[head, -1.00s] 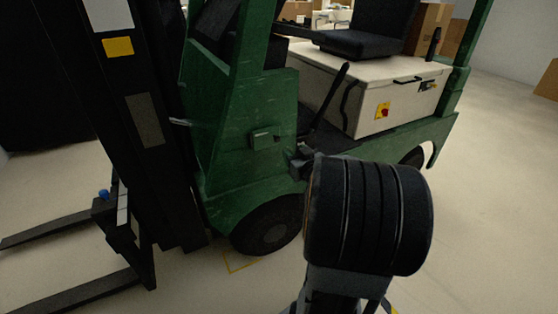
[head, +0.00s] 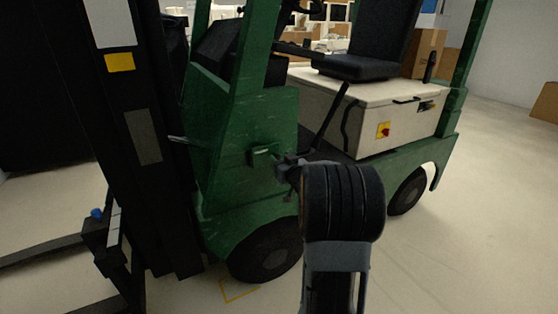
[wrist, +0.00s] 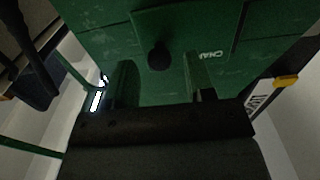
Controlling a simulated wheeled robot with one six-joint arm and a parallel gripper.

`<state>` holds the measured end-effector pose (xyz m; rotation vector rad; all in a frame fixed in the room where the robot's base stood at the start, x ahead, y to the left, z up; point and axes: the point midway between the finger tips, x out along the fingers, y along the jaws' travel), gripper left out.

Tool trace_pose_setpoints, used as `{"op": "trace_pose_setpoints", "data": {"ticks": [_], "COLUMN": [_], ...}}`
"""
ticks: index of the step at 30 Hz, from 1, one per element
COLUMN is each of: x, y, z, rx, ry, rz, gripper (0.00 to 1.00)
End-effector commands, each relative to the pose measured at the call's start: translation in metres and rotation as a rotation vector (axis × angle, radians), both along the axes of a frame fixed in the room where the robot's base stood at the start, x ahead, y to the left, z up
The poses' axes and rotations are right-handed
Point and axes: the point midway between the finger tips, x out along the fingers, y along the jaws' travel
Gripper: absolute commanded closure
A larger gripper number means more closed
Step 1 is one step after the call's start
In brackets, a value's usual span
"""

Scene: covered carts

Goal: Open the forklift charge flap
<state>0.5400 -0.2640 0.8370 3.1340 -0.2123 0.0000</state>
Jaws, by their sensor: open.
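The green forklift (head: 225,150) stands in front of me. A small green raised piece, seemingly the charge flap (head: 262,154), is on its side panel. In the wrist view the green flap (wrist: 190,25) is at the top, with a dark round knob (wrist: 158,57) near its lower edge and partly hidden lettering beside it. The flap looks closed. My gripper (head: 282,166) is just right of the flap in the head view. In the wrist view its fingers (wrist: 161,82) are apart, either side of and below the knob, with nothing between them. Contact cannot be told.
The black mast (head: 145,140) and forks (head: 45,252) are at left. A front wheel (head: 268,250) is below the panel. A black lever (head: 330,118) and a pale battery box (head: 375,105) with a red switch (head: 384,130) are at right.

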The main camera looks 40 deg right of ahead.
Motion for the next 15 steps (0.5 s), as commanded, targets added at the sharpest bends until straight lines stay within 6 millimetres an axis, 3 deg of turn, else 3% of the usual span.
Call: {"op": "trace_pose_setpoints", "data": {"ticks": [6, 15], "x": [0.014, 0.016], "y": [-0.002, -0.002], "z": [0.000, 0.000], "rx": [0.001, 0.001], "ry": [0.000, 0.000], "rz": [0.000, -0.001], "gripper": [0.51, 0.51]}}
